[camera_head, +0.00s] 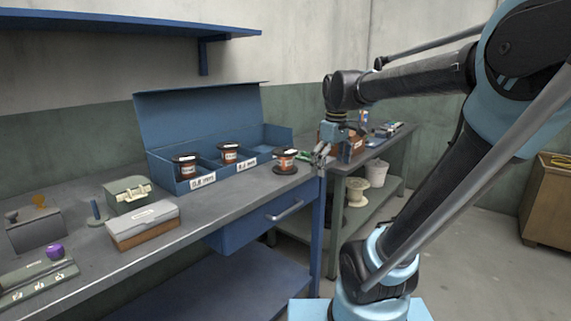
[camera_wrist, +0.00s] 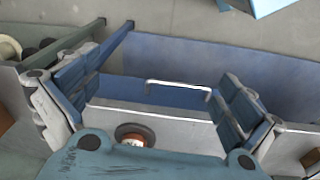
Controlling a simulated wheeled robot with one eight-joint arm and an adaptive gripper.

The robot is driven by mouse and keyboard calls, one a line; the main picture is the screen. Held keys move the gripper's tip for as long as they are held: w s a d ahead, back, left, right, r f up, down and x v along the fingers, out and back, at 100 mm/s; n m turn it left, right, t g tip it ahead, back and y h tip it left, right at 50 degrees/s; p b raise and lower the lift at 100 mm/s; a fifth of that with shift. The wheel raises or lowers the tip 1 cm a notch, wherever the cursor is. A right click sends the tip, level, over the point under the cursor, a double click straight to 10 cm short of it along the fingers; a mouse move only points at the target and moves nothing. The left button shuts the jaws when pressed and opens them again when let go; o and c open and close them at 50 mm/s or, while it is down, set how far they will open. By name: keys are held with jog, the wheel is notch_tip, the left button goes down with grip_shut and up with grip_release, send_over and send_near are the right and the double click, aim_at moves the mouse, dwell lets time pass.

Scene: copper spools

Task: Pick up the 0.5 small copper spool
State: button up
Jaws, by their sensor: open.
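A copper spool (camera_head: 286,160) with dark flanges and a pale label stands upright on the bench, outside the blue box at its right front. Two similar spools stand in the box, one in the left compartment (camera_head: 185,166) and one in the middle compartment (camera_head: 229,152). The size marks are too small to read surely. My gripper (camera_head: 333,152) is open and empty, to the right of the loose spool and apart from it, near the bench end. In the wrist view my gripper (camera_wrist: 158,88) spreads wide. A spool (camera_wrist: 135,133) shows there, partly hidden by my gripper body.
The blue divided box (camera_head: 202,181) has a raised lid behind; its right compartment looks empty. A grey case (camera_head: 145,222) and a green box (camera_head: 128,194) stand on the bench at left. A drawer handle (camera_head: 285,211) juts from the bench front. A second table (camera_head: 372,153) stands behind.

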jog(key=w+a+r+n, duration=0.5)
jog(key=w+a+r, duration=0.2)
jog(key=w, duration=0.2)
notch_tip(320, 180, up, 4)
jog(key=n+g, duration=0.1)
jog(key=n, duration=0.4)
send_over(283, 150)
notch_tip(283, 150, down, 11)
jog(key=shift+s+f, duration=0.1)
jog(key=shift+f, duration=0.05)
jog(key=shift+d+f, duration=0.2)
jog(key=shift+f, duration=1.2)
jog(key=shift+d+f, duration=0.15)
jog(key=shift+f, duration=1.2)
jog(key=c, duration=1.7)
jog(key=shift+c, duration=0.5)
